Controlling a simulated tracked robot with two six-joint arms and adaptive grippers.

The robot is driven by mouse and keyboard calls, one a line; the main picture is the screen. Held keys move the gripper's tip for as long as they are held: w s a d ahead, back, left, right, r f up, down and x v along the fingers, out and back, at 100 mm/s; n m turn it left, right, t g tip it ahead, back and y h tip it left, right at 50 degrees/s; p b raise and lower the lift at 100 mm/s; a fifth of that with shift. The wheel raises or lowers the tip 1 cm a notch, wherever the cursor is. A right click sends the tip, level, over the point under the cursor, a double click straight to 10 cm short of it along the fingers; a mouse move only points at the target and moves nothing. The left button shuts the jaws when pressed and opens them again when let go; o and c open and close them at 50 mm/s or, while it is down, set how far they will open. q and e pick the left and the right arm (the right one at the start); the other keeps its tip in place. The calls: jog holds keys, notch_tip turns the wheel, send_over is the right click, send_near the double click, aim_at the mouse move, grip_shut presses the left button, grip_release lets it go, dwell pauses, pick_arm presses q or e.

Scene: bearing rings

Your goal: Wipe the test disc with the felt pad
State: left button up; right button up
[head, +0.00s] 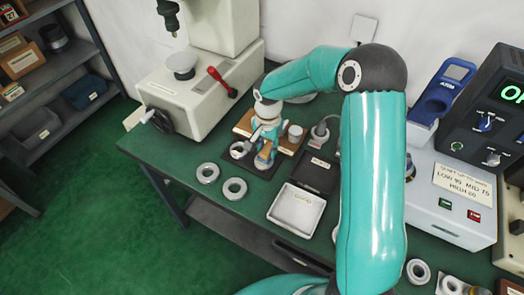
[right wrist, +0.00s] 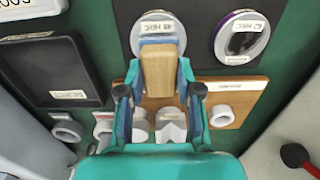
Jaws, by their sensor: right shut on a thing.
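My right gripper (right wrist: 158,92) is shut on the felt pad (right wrist: 158,75), a wooden block with a blue layer at its far end. In the head view the gripper (head: 266,138) hangs over a dark mat with the pad (head: 264,157) below it. Two round metal test discs lie on the mat. The pad's far end overlaps one disc (right wrist: 160,20), labelled about 40 HRC; I cannot tell whether they touch. The other disc (right wrist: 241,40) has a purple-edged dark face and lies to the right in the wrist view; it also shows in the head view (head: 239,150). My left gripper is out of view.
A wooden holder (right wrist: 248,88) with a V-block and cylinders stands beside the mat. A black tray (right wrist: 48,75) and a white tray (head: 297,208) lie nearby. Two loose rings (head: 207,173) (head: 234,188) lie near the table's front edge. A white tester (head: 205,85) with a red lever stands behind.

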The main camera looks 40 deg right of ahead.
aim_at(268, 149)
notch_tip(268, 149, up, 2)
jog(key=shift+w, duration=0.1)
jog(key=shift+s+r+p, duration=0.2)
jog(key=shift+r+p, duration=0.5)
jog(key=shift+r, duration=0.15)
notch_tip(268, 149, up, 2)
jog(key=shift+w+r+p, duration=0.1)
jog(key=shift+w+p, duration=0.05)
jog(key=shift+p, duration=0.45)
jog(key=shift+r+p, duration=0.6)
jog(key=shift+r, duration=0.5)
